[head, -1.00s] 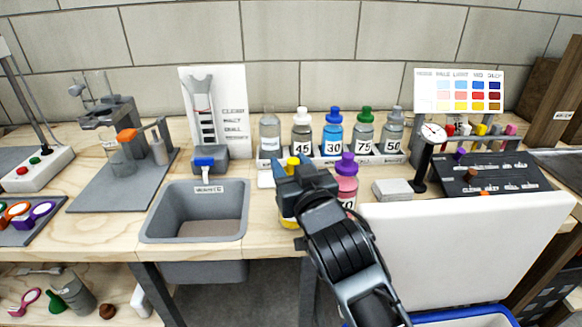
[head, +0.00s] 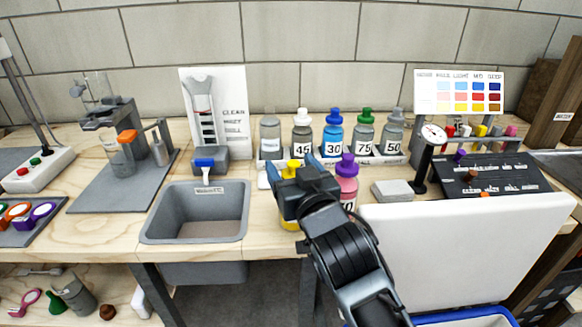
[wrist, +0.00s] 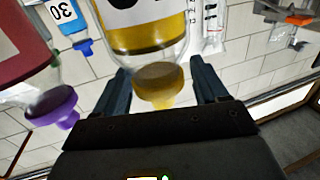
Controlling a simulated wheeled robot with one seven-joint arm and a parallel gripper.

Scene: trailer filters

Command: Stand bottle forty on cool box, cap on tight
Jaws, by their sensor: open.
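A bottle with yellow liquid and a yellow cap (head: 289,225) stands upright on the bench front, partly behind my gripper; its number cannot be read. My gripper (head: 293,170) is open, its fingers on either side of this bottle's cap and neck. In the wrist view, the yellow cap (wrist: 160,82) is between the spread fingers (wrist: 160,70), with gaps showing on both sides. A pink bottle with a purple cap (head: 347,180) stands just right; only a label ending in 0 shows. The cool box's white lid (head: 470,245) is raised at front right, above a blue rim (head: 460,316).
Bottles 45 (head: 302,135), 30 (head: 333,135), 75 and 50 stand in a row behind, beside an unnumbered-looking grey bottle (head: 270,135). A grey sink basin (head: 195,212) lies left. A dial gauge on a post (head: 432,135) and a small grey block (head: 393,190) stand right.

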